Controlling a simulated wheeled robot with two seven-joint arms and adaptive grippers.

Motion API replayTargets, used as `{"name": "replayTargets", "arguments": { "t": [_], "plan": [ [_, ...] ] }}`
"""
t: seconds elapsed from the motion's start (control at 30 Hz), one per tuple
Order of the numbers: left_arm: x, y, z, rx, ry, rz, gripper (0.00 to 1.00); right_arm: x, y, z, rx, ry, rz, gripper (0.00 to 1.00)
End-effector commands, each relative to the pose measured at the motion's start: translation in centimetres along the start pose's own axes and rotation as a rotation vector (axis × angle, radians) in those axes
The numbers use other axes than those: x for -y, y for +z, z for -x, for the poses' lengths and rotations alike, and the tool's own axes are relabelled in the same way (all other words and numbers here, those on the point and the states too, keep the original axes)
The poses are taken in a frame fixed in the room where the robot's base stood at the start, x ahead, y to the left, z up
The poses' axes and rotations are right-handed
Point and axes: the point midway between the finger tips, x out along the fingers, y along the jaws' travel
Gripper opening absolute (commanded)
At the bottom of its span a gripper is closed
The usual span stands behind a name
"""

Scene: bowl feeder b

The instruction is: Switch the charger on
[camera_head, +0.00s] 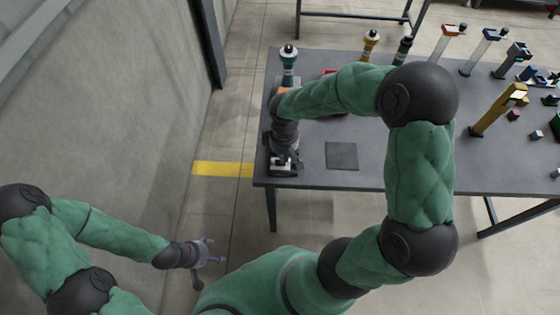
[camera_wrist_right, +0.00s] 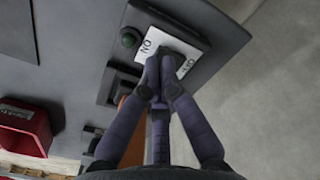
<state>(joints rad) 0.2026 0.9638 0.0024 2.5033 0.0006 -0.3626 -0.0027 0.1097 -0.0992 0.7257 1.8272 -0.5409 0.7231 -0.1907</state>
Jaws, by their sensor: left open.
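The charger (camera_head: 290,173) is a small dark unit with a white panel, at the table's left front corner. In the right wrist view its white label plate (camera_wrist_right: 152,42) carries black lettering, with "ON" readable sideways. A dark switch part sits in the middle of the plate, partly hidden by my fingers. My left gripper (camera_head: 212,251) is open and empty, away from the table.
The grey table (camera_head: 310,178) holds a dark square pad (camera_head: 342,155) right of the charger. A red bin (camera_wrist_right: 28,130) shows in the right wrist view. Several upright tools, including a yellow one (camera_head: 498,110), stand further right and back. A wall is at the left.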

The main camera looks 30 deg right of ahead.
Motion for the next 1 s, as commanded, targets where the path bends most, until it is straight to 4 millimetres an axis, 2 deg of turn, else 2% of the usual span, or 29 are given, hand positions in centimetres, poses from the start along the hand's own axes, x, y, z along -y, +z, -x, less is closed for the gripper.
{"name": "replayTargets", "arguments": {
  "t": [1.0],
  "plan": [
    [0.2, 0.0, -0.7, 0.0, 0.0, 0.0, 0.74, 0.0, 0.0, -1.1, 0.001, -0.001, 0.0, 0.0]
  ]
}}
